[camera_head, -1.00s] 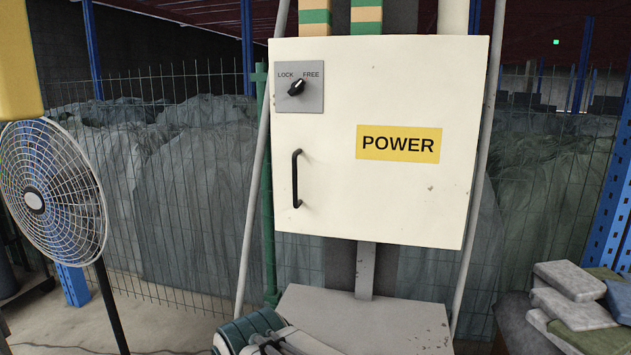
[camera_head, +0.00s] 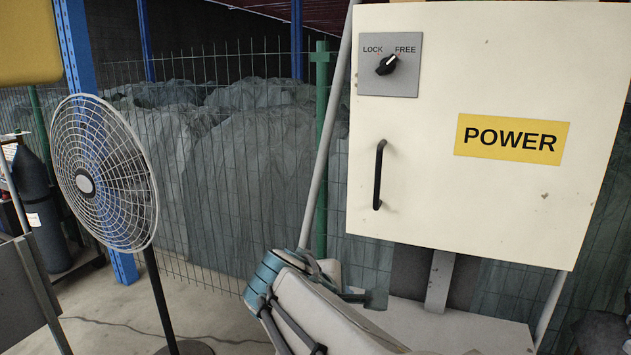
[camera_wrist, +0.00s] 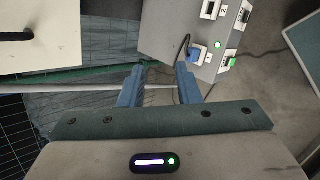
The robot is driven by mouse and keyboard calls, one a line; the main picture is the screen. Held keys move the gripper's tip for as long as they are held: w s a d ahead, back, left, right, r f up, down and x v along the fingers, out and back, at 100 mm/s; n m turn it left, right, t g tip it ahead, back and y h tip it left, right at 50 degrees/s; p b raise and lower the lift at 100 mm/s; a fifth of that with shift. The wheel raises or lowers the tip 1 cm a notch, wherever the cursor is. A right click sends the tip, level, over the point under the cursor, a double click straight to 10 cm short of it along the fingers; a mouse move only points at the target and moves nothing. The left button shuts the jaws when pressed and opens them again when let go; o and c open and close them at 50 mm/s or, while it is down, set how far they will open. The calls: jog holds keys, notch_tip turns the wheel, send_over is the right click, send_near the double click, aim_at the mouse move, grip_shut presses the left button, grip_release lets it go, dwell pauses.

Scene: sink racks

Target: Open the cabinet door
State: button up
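The white cabinet door (camera_head: 450,215) with a yellow POWER label (camera_head: 512,139) is closed in the head view. Its black vertical bar handle (camera_head: 379,175) is near the left edge. The black knob (camera_head: 387,65) on a grey plate above it points up and right, towards FREE. In the wrist view, part of a pale panel (camera_wrist: 50,52) with a dark bar shows at the upper left. My gripper (camera_wrist: 161,68) is open and empty there, its blue fingers apart. In the head view my arm is below and left of the handle, apart from it; the fingertips are not clear.
A standing fan (camera_head: 103,173) is at the left. A wire fence (camera_head: 225,215) and covered heaps are behind. The wrist view shows a grey socket box (camera_wrist: 180,25) with a blue plug and cable beyond the fingers. Open floor lies between fan and cabinet.

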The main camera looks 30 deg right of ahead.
jog(key=w+d+r+n+t+h, duration=0.2)
jog(key=w+d+r+n+h, duration=0.25)
jog(key=r+n, duration=0.3)
jog(key=n+t+h+b, duration=0.1)
jog(key=n+t+h, duration=0.15)
jog(key=n, duration=0.35)
send_near(376, 180)
jog(key=shift+h, duration=0.3)
jog(key=p+x, duration=0.2)
jog(key=x, duration=0.8)
jog(key=shift+w+d+f, duration=0.15)
jog(key=shift+d+f, duration=0.05)
jog(key=shift+d, duration=0.05)
grip_shut()
